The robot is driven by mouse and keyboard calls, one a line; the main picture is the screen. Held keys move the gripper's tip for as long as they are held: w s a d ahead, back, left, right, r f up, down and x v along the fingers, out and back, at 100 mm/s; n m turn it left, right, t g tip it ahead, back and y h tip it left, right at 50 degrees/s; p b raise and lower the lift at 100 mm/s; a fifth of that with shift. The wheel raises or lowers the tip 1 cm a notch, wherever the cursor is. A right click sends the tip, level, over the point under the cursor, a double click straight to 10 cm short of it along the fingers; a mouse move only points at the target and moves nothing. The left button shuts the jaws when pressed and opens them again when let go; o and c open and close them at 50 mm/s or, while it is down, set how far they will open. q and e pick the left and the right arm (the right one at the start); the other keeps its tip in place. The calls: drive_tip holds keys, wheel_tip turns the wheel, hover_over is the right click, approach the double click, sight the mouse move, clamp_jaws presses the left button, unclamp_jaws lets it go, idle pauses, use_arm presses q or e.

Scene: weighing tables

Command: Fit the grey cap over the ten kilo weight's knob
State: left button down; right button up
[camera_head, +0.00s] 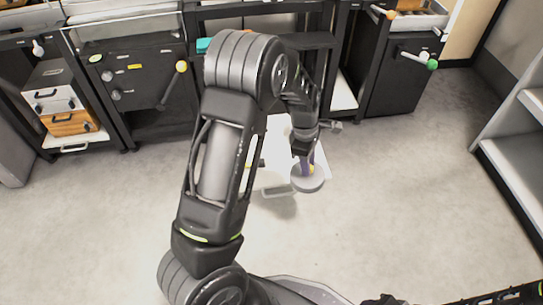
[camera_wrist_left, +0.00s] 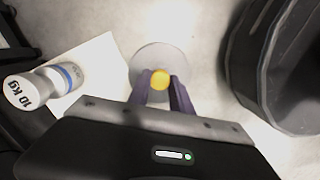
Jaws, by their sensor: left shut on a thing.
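A round grey cap (camera_head: 307,183) with a yellow knob hangs under my left gripper (camera_head: 310,165) in the head view. In the left wrist view the purple fingers of my left gripper (camera_wrist_left: 161,84) are shut on the yellow knob, with the grey cap (camera_wrist_left: 150,56) beyond them. The ten kilo weight (camera_wrist_left: 45,87) is a pale cylinder with a blue band and "10 KG" on its end, left of the cap and apart from it. In the head view I cannot make out the weight. My right gripper's fingers do not show.
A white surface (camera_wrist_left: 96,62) lies beside the weight; part of it shows behind my left arm (camera_head: 278,130). Dark cabinets (camera_head: 145,80) with levers line the back. White shelves (camera_head: 515,145) stand at the right. Open floor (camera_head: 410,190) lies between.

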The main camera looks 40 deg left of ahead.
use_arm(q)
drive_tip(key=s+d+r+m, duration=0.1)
drive_tip(key=d+r+m, duration=0.1)
drive_tip(key=r+m, duration=0.3)
drive_tip(key=d+r+m+g, duration=0.1)
drive_tip(key=d+r+m, duration=0.2)
drive_tip(key=r+m, duration=0.2)
drive_tip(key=s+d+r+m+g+y, duration=0.1)
drive_tip(key=d+r+m, duration=0.2)
drive_tip(key=r+m, duration=0.2)
wheel_tip(320, 180, up, 3)
drive_tip(key=shift+s+f, duration=0.1)
drive_tip(key=shift+s, duration=0.25)
